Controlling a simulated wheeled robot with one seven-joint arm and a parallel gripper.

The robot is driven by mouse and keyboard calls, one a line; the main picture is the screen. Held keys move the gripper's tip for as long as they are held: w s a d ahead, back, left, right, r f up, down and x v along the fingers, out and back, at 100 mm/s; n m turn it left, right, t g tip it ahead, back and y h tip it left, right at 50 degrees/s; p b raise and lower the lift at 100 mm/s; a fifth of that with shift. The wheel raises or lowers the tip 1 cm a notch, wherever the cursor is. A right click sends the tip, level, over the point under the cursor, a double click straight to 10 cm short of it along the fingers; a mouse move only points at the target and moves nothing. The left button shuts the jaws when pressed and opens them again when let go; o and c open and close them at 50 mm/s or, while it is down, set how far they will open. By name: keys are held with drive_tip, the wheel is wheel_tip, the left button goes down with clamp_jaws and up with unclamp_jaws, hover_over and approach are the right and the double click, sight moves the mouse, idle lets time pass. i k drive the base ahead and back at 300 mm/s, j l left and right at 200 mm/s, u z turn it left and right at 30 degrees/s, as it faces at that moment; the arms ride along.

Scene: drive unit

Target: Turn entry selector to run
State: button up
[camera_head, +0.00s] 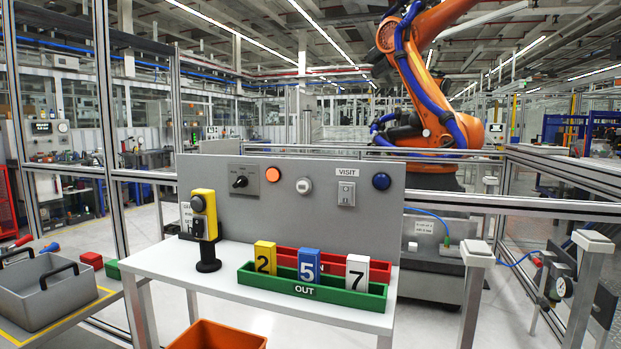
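The entry selector is probably the black rotary knob (240,181) on a small grey plate at the left of the upright grey panel (330,226). The knob's handle looks slanted. The markings on its plate are too small to read, so I cannot tell which position it is in. To its right on the panel are a lit orange button (273,174), a white button (304,185), a grey switch plate (346,194) under a VISIT label, and a blue button (381,181). My gripper is not in view.
A white table (165,265) stands before the panel. On it are a yellow control box (204,213) on a black stand, a green OUT tray (340,297), a red tray (315,259), and blocks numbered 2, 5 and 7. A grey bin (48,299) is left, an orange bin (215,337) below.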

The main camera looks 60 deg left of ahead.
sight(242, 181)
drive_tip(key=u, duration=2.85)
drive_tip(key=j, duration=0.15)
